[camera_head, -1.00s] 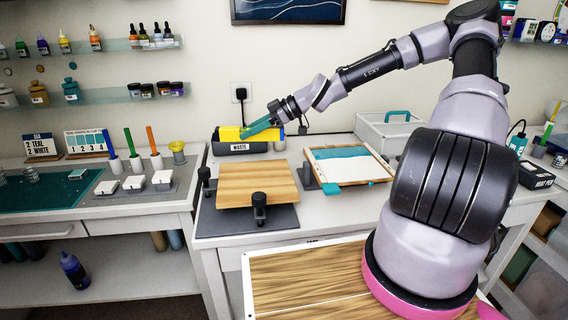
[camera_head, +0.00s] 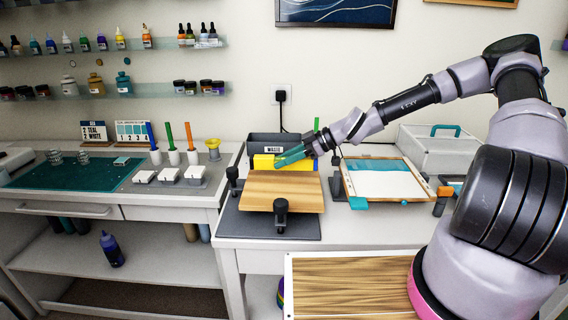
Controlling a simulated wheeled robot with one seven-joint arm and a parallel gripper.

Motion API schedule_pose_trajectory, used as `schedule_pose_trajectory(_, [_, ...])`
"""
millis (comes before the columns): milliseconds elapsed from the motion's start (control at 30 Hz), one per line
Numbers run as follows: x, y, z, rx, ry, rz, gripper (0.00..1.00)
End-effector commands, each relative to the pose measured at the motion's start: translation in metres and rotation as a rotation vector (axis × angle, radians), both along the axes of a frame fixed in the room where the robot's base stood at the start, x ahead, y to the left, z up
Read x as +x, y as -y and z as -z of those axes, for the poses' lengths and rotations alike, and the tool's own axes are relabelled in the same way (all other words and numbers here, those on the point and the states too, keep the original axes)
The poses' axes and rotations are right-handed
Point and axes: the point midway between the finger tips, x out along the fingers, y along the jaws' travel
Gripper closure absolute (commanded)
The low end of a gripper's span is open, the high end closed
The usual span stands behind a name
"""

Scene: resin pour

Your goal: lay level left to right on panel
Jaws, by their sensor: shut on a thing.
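The yellow level (camera_head: 264,162) is held in my gripper (camera_head: 284,158), whose teal fingers are shut on it and cover its middle. The level runs left to right in the picture, at or just above the back edge of the wooden panel (camera_head: 290,191). I cannot tell whether it touches the panel. The panel rests on a dark base (camera_head: 247,225) with black clamp posts, one at the front (camera_head: 280,215) and one at the left (camera_head: 233,181).
A dark waste bin (camera_head: 270,141) stands behind the level. A wood-framed tray (camera_head: 433,189) with teal and white inside is to the right, with a pale case (camera_head: 430,152) behind it. White blocks (camera_head: 170,174) and upright tools (camera_head: 172,138) are on the left bench.

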Motion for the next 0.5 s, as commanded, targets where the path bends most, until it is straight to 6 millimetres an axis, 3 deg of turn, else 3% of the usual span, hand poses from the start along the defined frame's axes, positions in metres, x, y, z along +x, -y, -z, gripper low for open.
schedule_pose_trajectory(100, [-0.0001, -0.0003, 0.0096, 0.0, 0.0, 0.0, 1.0])
schedule_pose_trajectory(500, [-0.0001, -0.0002, 0.0149, 0.001, -0.002, 0.001, 1.0])
